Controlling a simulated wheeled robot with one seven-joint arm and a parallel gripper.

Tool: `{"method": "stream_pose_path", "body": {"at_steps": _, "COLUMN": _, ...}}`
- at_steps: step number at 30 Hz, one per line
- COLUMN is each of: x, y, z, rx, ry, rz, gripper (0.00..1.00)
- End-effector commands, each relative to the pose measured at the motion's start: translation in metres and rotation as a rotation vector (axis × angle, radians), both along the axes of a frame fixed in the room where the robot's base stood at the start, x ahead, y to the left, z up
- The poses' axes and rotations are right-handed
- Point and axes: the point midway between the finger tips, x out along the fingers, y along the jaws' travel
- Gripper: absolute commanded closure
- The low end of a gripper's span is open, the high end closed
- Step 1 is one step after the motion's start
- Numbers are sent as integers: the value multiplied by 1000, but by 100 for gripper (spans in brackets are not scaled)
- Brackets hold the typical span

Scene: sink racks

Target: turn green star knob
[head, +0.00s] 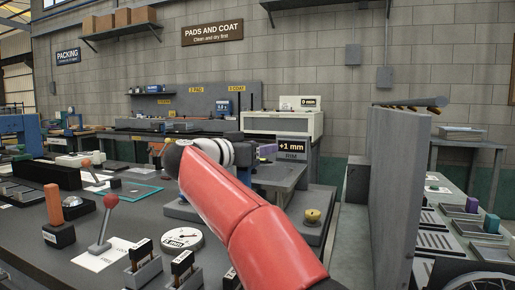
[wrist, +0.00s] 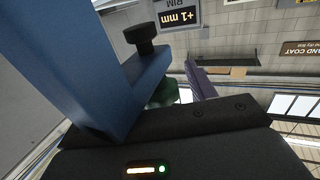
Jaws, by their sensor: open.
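A small dark green piece (wrist: 165,92), likely the green star knob, shows in the wrist view just beyond the dark housing of my gripper (wrist: 170,130). Most of it is hidden, so its star shape and angle cannot be made out. A blue bracket (wrist: 62,60) with a black round knob (wrist: 142,38) stands close on the left of the wrist view. My gripper is open; whether it touches the green knob cannot be told. In the head view my red arm hides the gripper and the green knob.
A purple block (head: 267,149) stands just beyond my wrist, near the "+1 mm RIM" sign (head: 292,148). A brass knob (head: 312,216) sits right of my arm. A red-ball lever (head: 110,202) and a round dial (head: 182,240) are left. A grey partition (head: 400,190) bounds the right.

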Motion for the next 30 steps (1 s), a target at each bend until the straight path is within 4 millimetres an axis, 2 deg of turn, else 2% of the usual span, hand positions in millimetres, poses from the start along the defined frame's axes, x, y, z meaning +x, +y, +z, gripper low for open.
{"method": "stream_pose_path", "body": {"at_steps": 5, "x": -12, "y": 12, "z": 0, "rx": -1, "ry": 1, "rz": 3, "gripper": 45}}
{"method": "stream_pose_path", "body": {"at_steps": 15, "x": -52, "y": 47, "z": 0, "rx": 0, "ry": -1, "rz": 3, "gripper": 45}}
{"method": "stream_pose_path", "body": {"at_steps": 20, "x": -58, "y": 52, "z": 0, "rx": -1, "ry": -1, "rz": 1, "gripper": 45}}
{"method": "stream_pose_path", "body": {"at_steps": 30, "x": -58, "y": 52, "z": 0, "rx": -1, "ry": -1, "rz": 1, "gripper": 45}}
